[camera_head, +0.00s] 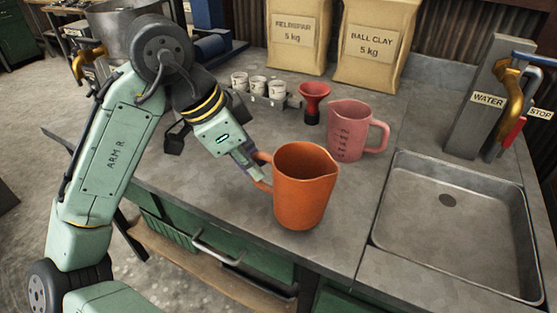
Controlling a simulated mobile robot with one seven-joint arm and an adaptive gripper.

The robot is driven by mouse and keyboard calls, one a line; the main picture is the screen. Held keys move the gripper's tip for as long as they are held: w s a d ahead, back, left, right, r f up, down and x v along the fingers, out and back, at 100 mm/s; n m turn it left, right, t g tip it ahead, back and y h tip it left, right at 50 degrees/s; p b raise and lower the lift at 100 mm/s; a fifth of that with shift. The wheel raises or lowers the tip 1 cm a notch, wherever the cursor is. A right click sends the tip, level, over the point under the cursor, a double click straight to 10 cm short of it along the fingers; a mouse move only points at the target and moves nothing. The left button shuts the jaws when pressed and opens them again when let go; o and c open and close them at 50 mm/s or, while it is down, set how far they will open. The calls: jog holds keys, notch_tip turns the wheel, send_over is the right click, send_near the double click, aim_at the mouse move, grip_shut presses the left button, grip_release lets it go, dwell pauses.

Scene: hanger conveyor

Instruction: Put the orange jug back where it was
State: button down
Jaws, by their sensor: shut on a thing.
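The orange jug (302,195) is upright over the front part of the grey worktop, left of the sink. Its handle points left, toward my arm. My gripper (258,172) comes in from the left and is shut on the jug's handle. The fingertips are partly hidden at the handle. I cannot tell whether the jug's base touches the worktop or hangs a little above it.
A pink jug (350,130) stands close behind, with a red funnel (312,101) beside it. A rack of small white cups (258,86) and two clay bags (374,42) are farther back. The sink (460,215) and water tap (514,95) are right.

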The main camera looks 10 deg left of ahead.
aim_at(305, 175)
jog(key=w+d+f, duration=0.1)
jog(key=w+d+f+p, duration=0.1)
jog(key=w, duration=0.1)
jog(key=w+d+f, duration=0.1)
jog(key=shift+w+d+f+p, duration=0.1)
jog(key=shift+w+f+p, duration=0.05)
jog(key=shift+w+p, duration=0.25)
jog(key=shift+f, duration=0.55)
jog(key=c, duration=1.6)
grip_release()
jog(key=shift+c, duration=0.2)
